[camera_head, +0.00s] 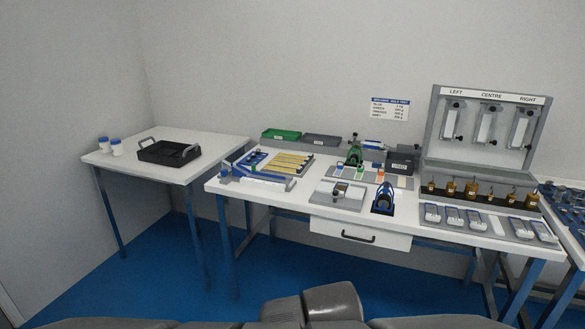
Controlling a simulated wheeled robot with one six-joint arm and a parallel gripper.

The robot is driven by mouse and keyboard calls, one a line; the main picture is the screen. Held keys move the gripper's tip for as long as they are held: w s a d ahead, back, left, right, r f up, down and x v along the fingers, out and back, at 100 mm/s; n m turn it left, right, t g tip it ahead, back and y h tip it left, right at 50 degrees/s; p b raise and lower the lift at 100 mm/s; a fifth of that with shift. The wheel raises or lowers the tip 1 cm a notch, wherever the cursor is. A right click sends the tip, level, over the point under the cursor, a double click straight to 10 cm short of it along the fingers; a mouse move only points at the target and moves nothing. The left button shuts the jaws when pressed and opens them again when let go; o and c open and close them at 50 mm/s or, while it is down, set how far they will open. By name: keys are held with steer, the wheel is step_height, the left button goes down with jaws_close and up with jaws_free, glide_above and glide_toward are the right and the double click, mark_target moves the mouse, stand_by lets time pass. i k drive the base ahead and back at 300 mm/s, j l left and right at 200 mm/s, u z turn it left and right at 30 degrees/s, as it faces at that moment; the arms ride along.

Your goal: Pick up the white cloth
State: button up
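I cannot clearly make out a white cloth. A plain white flat piece (497,225) lies among the grey boxes at the right of the main table, but it is too small to tell whether it is cloth. My gripper's fingers do not show. Only dark grey parts of my own body and arm are visible along the bottom edge, well in front of the tables.
The main white table (300,206) holds a green tray (281,135), a grey tray (322,140), small testers, brass weights (470,188) and a hanging board (487,125). Blue floor is clear between.

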mark_target(397, 193)
steer(key=i+l+u, duration=0.15)
steer(key=i+l, duration=0.7)
steer(key=i+l+u, duration=0.15)
steer(key=i+l, duration=0.7)
steer(key=l, duration=0.1)
